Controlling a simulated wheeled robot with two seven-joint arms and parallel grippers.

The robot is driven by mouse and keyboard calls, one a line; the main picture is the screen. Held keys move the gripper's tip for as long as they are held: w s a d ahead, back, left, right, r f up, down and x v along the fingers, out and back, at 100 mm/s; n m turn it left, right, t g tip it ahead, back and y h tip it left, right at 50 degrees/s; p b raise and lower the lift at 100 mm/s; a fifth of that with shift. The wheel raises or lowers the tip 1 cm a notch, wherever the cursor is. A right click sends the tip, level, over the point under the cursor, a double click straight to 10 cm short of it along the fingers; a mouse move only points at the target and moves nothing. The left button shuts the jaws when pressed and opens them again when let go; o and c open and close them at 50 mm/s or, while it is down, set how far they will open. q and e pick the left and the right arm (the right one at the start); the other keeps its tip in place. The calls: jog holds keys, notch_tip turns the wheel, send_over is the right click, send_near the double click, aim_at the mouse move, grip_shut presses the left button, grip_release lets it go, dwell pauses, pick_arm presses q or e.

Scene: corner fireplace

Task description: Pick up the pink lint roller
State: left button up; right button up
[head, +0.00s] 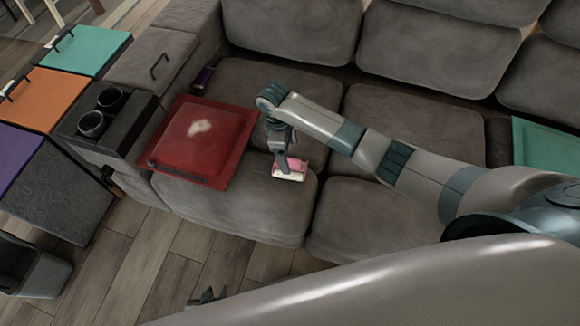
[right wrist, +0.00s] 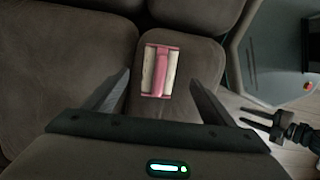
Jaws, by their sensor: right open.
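The pink lint roller (head: 290,173), pink and white, lies on the grey sofa's front seat cushion, right of the red tray. In the right wrist view the pink lint roller (right wrist: 161,71) shows whole, upright in the picture, between and beyond the two fingertips. My right gripper (head: 281,161) is open above it, pointing down. Its open fingers (right wrist: 162,76) also show in the right wrist view, with nothing between them. My left gripper (head: 207,298) is low over the floor in front of the sofa, its fingers apart and empty.
A red tray (head: 227,152) with a pale patch lies on the sofa (head: 245,216) left of the roller. A console with two cup holders (head: 91,124) adjoins it. Colored boxes (head: 50,98) stand at the left. A teal panel (head: 546,146) is at the right. Wooden floor (head: 140,262) is in front.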

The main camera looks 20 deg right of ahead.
aim_at(291, 160)
jog(key=shift+s+d+f, duration=0.1)
jog(key=shift+d+f, duration=0.05)
jog(key=shift+f, duration=1.4)
jog(key=shift+s+d+f, duration=0.1)
jog(key=shift+d+f, duration=0.05)
jog(key=shift+f, duration=1.15)
jog(key=shift+d+f, duration=0.1)
jog(key=shift+f, duration=1.2)
jog(key=c, duration=1.2)
